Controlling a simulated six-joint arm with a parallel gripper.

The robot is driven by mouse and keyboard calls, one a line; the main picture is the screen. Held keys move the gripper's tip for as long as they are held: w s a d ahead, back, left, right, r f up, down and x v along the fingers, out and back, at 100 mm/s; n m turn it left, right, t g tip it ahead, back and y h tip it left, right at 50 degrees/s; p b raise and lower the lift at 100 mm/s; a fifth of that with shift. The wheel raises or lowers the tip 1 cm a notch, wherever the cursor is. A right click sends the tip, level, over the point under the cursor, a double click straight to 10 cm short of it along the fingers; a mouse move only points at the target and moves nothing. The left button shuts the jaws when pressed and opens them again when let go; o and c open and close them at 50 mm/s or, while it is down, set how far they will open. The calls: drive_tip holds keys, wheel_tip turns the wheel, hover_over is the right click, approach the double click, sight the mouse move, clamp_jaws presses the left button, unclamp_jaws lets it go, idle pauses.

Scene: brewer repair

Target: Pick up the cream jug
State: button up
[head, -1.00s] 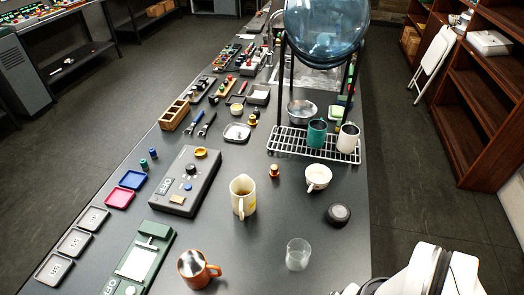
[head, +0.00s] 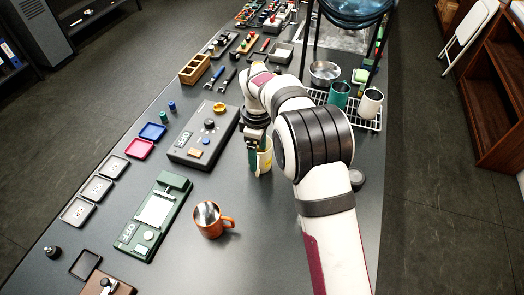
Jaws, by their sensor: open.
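The cream jug (head: 264,160) stands upright on the dark bench in the middle of the head view. Its upper part is largely hidden by my gripper (head: 257,146), and its handle cannot be made out. My gripper points down at the jug, its fingers at the jug's upper part. It is open, and I cannot tell whether a finger touches the jug.
A grey control box (head: 205,134) stands close left of the jug. An orange mug (head: 211,221) is nearer the camera, beside a green scale (head: 153,216). A wire rack with a green cup (head: 339,94) and a white cup (head: 370,103) is behind right. My arm covers the bench to the right.

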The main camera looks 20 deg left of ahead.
wheel_tip(320, 180, down, 8)
drive_tip(key=shift+s+f, duration=0.15)
drive_tip(key=shift+d, duration=0.1)
clamp_jaws()
idle(0.3)
